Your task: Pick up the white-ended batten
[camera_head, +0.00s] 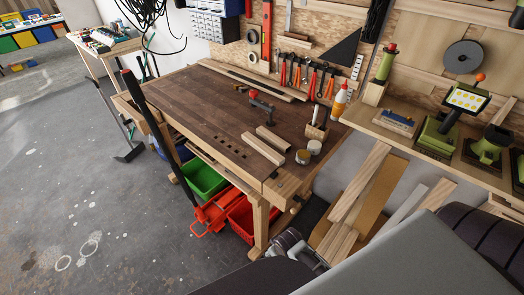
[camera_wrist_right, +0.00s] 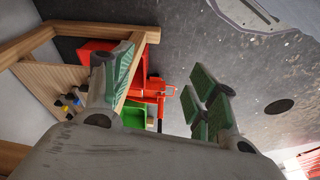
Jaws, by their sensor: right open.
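Two short pale battens lie side by side on the wooden workbench (camera_head: 205,105), near its right front corner. The nearer batten (camera_head: 262,149) is close to the front edge, and the farther batten (camera_head: 273,139) lies just behind it. Longer strips (camera_head: 255,83) lie along the back of the bench. At this size I cannot tell which piece has a white end. My right gripper (camera_wrist_right: 162,68) is open and empty in the right wrist view, with its green-padded fingers spread above the floor and bins. Neither gripper shows in the head view.
Green (camera_head: 205,178) and red (camera_head: 241,217) bins sit below. Boards (camera_head: 360,185) lean at the right. The bench's left middle is clear.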

